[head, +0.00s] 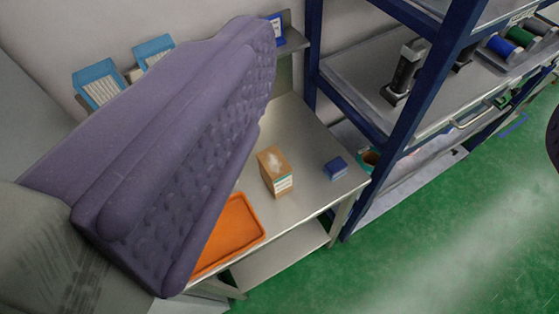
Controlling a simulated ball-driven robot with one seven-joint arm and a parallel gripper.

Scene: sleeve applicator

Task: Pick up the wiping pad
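A small blue block (336,168), which looks like the wiping pad, lies on the right part of a metal bench top near its front edge. My gripper (408,85) appears open. Its large purple finger with a dimpled inner face fills the left foreground, and a dark edge at the far right of the view looks like the other finger. Nothing touches the dimpled face. The block is beyond the gripper and apart from it, in plain view.
A cardboard box (275,171) stands left of the blue block, and an orange tray (229,233) lies further left, partly hidden by the purple finger. A blue-framed shelf rack (398,145) rises close on the right. Green floor (420,250) is clear in front.

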